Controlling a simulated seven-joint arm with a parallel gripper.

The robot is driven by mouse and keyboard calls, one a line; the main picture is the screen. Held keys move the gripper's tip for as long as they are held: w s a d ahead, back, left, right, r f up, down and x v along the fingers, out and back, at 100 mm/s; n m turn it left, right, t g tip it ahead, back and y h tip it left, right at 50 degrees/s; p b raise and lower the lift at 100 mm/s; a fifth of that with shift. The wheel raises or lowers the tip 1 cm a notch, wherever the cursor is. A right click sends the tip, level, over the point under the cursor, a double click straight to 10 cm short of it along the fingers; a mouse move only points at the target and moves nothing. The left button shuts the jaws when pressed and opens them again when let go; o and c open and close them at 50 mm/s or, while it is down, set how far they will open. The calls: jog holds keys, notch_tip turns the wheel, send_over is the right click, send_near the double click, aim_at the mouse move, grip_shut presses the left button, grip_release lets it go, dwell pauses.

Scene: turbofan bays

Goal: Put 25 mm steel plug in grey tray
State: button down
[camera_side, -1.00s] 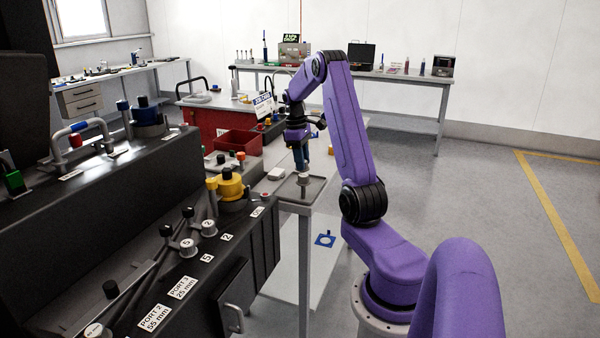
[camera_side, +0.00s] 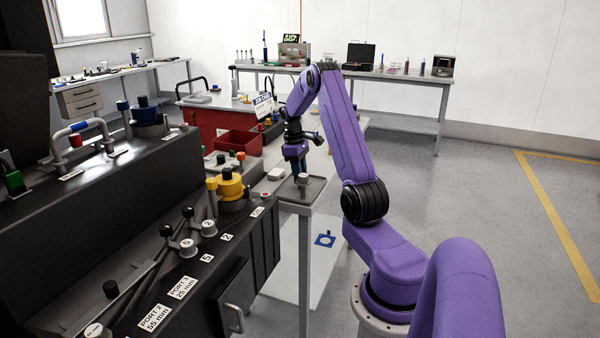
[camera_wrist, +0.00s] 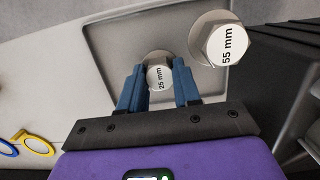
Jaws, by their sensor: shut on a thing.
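The 25 mm steel plug (camera_wrist: 160,77), a round pale piece marked "25 mm", is between my gripper's two blue fingers in the wrist view. My gripper (camera_wrist: 159,88) is shut on it. The plug is over or in the grey tray (camera_wrist: 103,45); I cannot tell whether its underside touches the tray floor. In the side view the grey tray (camera_side: 316,192) tops a stand, with my gripper (camera_side: 299,168) low at its far side.
A red bin (camera_side: 238,144) and a yellow-capped fitting (camera_side: 230,184) are to the left. Blue and yellow rings (camera_wrist: 35,144) lie below the tray.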

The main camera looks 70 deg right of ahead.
jog(key=c, duration=0.8)
grip_release()
jog(key=r, duration=0.4)
jog(key=w+r, duration=0.1)
jog(key=r, duration=0.7)
jog(key=shift+w+r, duration=0.1)
jog(key=shift+w, duration=0.3)
